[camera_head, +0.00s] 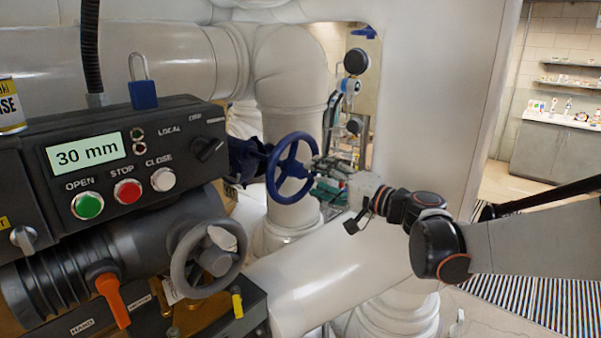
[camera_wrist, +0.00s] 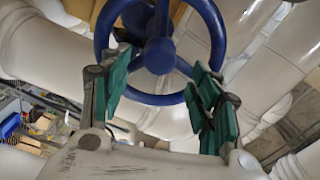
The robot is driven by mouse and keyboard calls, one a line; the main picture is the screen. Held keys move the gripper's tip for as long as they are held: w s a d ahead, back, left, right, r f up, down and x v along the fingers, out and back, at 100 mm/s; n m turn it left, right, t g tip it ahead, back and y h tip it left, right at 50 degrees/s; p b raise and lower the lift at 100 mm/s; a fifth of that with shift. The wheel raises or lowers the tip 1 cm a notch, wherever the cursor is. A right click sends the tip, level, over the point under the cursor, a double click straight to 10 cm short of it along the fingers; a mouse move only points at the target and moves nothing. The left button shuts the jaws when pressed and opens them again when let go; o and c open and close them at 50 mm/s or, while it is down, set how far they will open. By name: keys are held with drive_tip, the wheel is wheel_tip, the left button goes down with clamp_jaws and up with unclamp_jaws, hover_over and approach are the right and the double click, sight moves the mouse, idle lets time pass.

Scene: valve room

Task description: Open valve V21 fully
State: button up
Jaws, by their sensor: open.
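A blue handwheel (camera_head: 290,168) stands on a dark stem in the middle of the head view. In the wrist view the same blue wheel (camera_wrist: 158,56) fills the upper middle, with its hub and spokes facing me. My gripper (camera_head: 322,178) is just right of the wheel in the head view. In the wrist view my gripper (camera_wrist: 162,88) is open, its green-padded fingers on either side of the wheel's lower part. I cannot tell whether they touch the rim. Nothing is held between the fingers. No tag reading V21 is legible.
A black actuator box (camera_head: 120,160) at left has a display reading 30 mm and OPEN, STOP and CLOSE buttons. Below are a grey handwheel (camera_head: 181,268) and an orange lever (camera_head: 113,300). A blue padlock (camera_head: 143,94) sits on top. Thick white pipes surround the blue wheel closely.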

sight(304, 171)
drive_tip(key=m, duration=1.2)
drive_tip(key=shift+b, duration=0.3)
drive_tip(key=m, duration=0.5)
drive_tip(key=shift+m, duration=0.4)
drive_tip(key=m, duration=0.5)
drive_tip(key=shift+a, duration=0.1)
drive_tip(key=shift+b+x, duration=0.5)
drive_tip(key=shift+x, duration=2.5)
drive_tip(key=shift+w+r, duration=0.1)
drive_tip(key=shift+r, duration=0.1)
drive_tip(key=c, duration=1.2)
